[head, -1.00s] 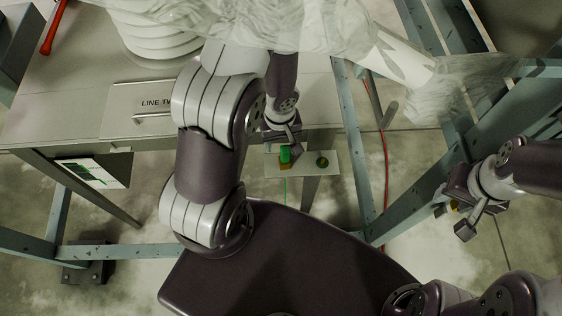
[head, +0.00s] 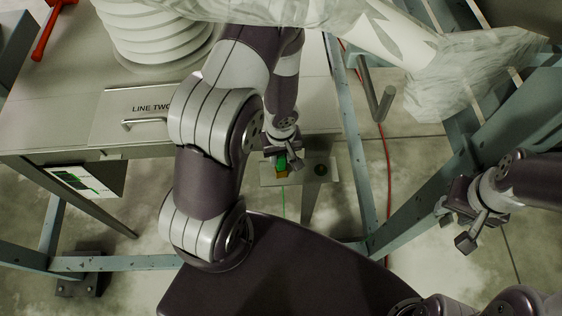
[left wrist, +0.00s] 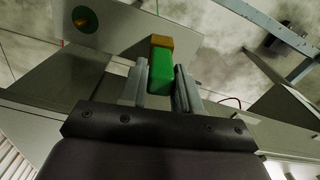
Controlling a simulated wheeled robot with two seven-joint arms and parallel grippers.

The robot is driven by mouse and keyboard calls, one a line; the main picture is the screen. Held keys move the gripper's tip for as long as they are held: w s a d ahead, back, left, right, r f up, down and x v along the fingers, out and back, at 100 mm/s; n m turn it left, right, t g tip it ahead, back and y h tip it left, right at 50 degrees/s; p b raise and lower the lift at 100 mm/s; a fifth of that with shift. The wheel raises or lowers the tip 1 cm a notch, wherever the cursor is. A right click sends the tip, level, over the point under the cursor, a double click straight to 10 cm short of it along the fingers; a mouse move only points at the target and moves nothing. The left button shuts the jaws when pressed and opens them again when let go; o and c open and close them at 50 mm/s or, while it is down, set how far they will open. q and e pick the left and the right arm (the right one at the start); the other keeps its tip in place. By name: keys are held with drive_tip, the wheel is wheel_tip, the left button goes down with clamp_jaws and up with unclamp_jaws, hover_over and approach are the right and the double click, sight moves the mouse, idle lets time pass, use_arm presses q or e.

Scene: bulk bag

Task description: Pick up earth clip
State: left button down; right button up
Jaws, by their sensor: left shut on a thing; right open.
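The earth clip (head: 281,170) is a small green block with a brass-yellow end, at the pale plate (head: 300,178) by the table's front edge. It also shows in the left wrist view (left wrist: 160,70), between the two grey fingers. My left gripper (head: 283,160) is shut on the green part, and the yellow end sticks out past the fingertips. I cannot tell whether the clip still touches the plate. A thin green line hangs below it in the head view. My right gripper (head: 453,225) is open and empty at the right, away from the clip.
The table with a LINE TWO panel (head: 130,110) stands at left. Blue-grey frame beams (head: 425,210) and a red cable (head: 386,165) are to the right. A clear plastic bag hangs above.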

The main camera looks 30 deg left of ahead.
use_arm(q)
drive_tip(key=shift+r, duration=0.25)
wheel_tip(320, 180, up, 4)
drive_tip(key=p, duration=0.3)
drive_tip(key=shift+w+r+p, duration=0.1)
drive_tip(key=shift+p, duration=0.25)
drive_tip(key=s+d+r+p, duration=0.3)
drive_tip(key=d+r, duration=0.3)
drive_tip(key=d, duration=0.5)
drive_tip(key=shift+s+r, duration=0.2)
drive_tip(key=shift+s, duration=0.15)
